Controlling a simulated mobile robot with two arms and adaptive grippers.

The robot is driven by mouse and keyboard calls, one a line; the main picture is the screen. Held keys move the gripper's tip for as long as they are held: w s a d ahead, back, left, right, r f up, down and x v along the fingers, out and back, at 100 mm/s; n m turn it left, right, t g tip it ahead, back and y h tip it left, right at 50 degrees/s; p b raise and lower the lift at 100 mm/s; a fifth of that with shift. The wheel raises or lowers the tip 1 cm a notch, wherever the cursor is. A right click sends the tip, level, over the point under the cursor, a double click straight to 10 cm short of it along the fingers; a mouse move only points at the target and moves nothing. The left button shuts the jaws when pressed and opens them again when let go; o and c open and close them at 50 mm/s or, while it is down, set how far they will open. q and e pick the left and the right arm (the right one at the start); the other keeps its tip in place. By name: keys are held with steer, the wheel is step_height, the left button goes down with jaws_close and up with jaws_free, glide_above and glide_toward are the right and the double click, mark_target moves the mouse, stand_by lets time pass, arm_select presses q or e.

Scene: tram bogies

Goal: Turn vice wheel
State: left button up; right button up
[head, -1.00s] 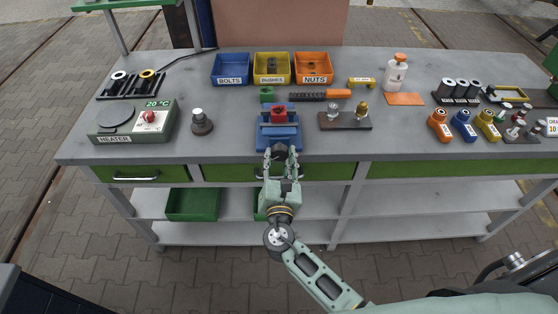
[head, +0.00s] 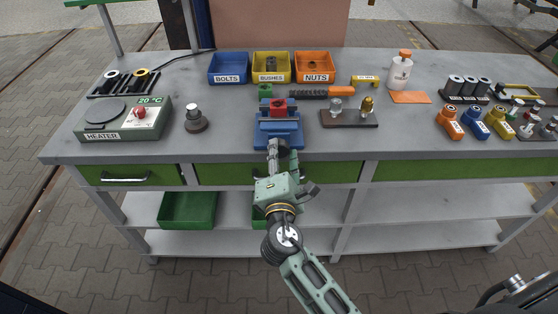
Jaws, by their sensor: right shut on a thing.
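A blue vice (head: 279,132) stands at the front edge of the bench, with a red block (head: 279,107) at its jaws. My right gripper (head: 283,150) is at the front of the vice, just over the bench edge. Its fingers are shut on the vice wheel, which is mostly hidden by the fingers. My left gripper is not in view.
The grey bench (head: 225,143) carries a heater (head: 123,119) and a dark knobbed piece (head: 195,120) to the left. Bins (head: 229,68) stand behind the vice. A plate with fittings (head: 349,119) lies to the right. Bare bench top lies on both sides of the vice.

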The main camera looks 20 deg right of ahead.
steer(key=shift+a+r+m+b, duration=0.1)
steer(key=shift+a+m+b, duration=0.05)
steer(key=shift+m+b, duration=0.3)
steer(key=shift+r, duration=0.1)
steer(key=o, duration=1.1)
steer(key=v, duration=1.2)
